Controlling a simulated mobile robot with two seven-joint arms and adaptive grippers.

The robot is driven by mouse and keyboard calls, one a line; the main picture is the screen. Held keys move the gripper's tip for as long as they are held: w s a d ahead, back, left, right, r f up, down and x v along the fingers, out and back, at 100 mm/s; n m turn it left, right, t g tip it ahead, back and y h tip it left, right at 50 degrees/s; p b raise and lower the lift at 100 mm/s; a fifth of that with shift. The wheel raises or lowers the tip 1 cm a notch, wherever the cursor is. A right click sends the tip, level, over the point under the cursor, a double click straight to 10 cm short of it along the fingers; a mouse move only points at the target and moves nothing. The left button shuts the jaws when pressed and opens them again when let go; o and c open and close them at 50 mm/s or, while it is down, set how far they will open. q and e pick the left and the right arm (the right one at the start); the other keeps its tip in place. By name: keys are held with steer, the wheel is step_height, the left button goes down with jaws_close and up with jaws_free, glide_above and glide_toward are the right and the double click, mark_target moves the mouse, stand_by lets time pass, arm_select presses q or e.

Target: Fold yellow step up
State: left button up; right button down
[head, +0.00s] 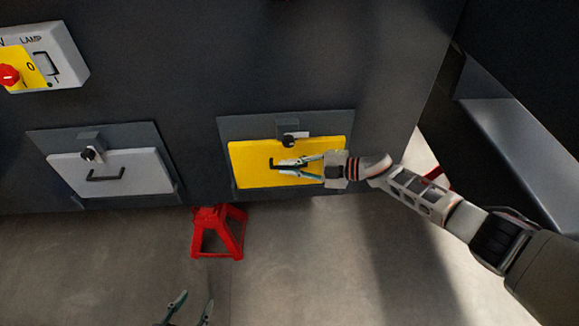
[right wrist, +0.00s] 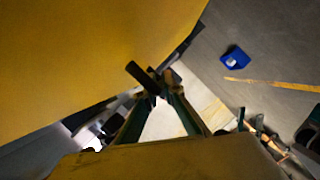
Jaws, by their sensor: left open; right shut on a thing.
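The yellow step (head: 250,158) is a flat panel in a dark frame low on the chassis. It stands about upright in the head view, though I cannot tell whether it is flush. My right gripper (head: 281,169) comes from the right and is shut on the step's black handle (head: 274,162). In the right wrist view the dark handle (right wrist: 141,77) lies between the fingertips, with the yellow step (right wrist: 90,50) filling the upper left. A black latch (head: 291,139) sits above the step. My left gripper (head: 190,306) is open and empty near the bottom edge, well below the step.
A grey panel (head: 130,178) with its own handle and latch is to the left. A red jack stand (head: 218,232) stands on the floor below. A switch box (head: 45,58) is at upper left. A blue object (right wrist: 234,58) lies on the floor.

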steer(key=c, duration=2.5)
jaws_free()
steer(key=shift+w+r, duration=0.35)
steer(key=shift+o, duration=0.3)
steer(key=shift+f, duration=0.1)
arm_select(q)
steer(key=shift+f, duration=0.1)
arm_select(e)
steer(key=shift+s+f, duration=0.15)
steer(key=shift+f, duration=0.05)
